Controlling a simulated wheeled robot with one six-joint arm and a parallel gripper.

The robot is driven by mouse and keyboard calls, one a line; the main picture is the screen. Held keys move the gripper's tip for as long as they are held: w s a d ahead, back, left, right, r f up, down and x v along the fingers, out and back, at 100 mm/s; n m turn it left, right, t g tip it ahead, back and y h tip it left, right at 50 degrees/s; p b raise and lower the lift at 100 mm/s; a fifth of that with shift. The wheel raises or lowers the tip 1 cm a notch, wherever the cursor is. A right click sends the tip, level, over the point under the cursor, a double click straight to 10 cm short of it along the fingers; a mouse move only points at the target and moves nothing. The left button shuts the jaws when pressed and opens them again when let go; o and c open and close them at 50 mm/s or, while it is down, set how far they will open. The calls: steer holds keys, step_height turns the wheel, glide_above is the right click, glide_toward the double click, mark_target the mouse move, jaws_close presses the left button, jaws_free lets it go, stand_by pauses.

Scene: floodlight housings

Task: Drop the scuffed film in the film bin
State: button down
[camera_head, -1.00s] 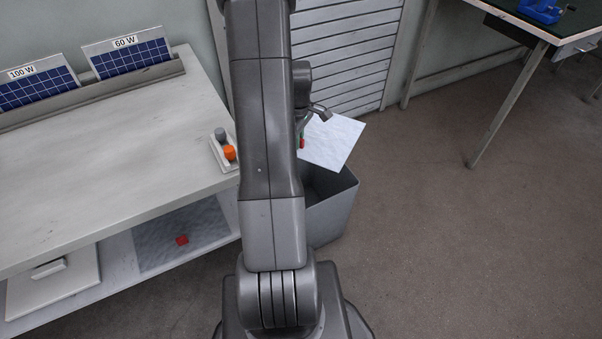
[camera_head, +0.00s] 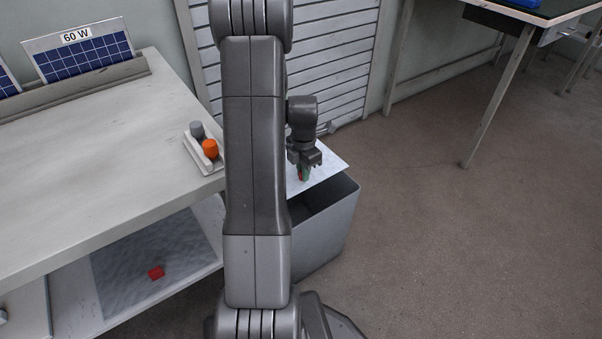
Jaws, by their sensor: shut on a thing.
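My gripper (camera_head: 303,172) is shut on a pale, thin square film (camera_head: 328,158). It holds the film above the back part of the open grey bin (camera_head: 325,238). My arm hides the left part of the film and of the bin. I cannot tell any scuffs on the film from here. The film looks close to the bin's rim, but I cannot tell whether they touch.
A pale workbench (camera_head: 100,170) stands at the left, with a tray holding an orange-capped (camera_head: 210,149) and a grey-capped item. Floor to the right is clear up to a dark-topped table (camera_head: 545,14).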

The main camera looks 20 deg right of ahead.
mark_target(303, 183)
steer(key=shift+f+b, duration=1.95)
steer(key=shift+f, duration=0.65)
steer(key=c, duration=1.4)
jaws_free()
steer(key=shift+r, duration=0.15)
step_height(303, 183, up, 14)
steer(key=p, duration=0.5)
steer(key=shift+f, duration=0.2)
